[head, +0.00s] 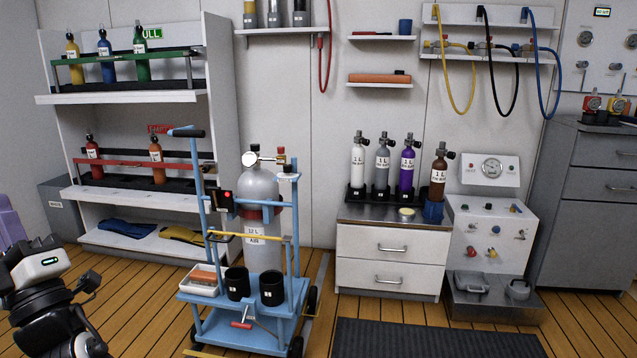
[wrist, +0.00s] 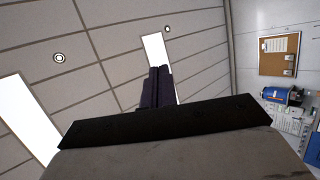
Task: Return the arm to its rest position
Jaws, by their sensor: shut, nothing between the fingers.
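My arm (head: 50,290) shows at the lower left edge of the head view, folded low beside the shelf unit and apart from it. In the wrist view the dark fingers of my gripper (wrist: 158,72) stand close together beyond a dark plate. They are shut with nothing between them. Behind them are ceiling panels and bright lights, so my gripper points upward. The fingers cannot be made out in the head view.
A blue cart (head: 235,325) carries a large grey cylinder (head: 260,190). A shelf unit (head: 130,98) with small cylinders stands left. A white drawer cabinet (head: 388,245) and a filling panel (head: 490,235) stand right. A dark mat (head: 435,338) lies in front. Wooden floor between my arm and the cart is clear.

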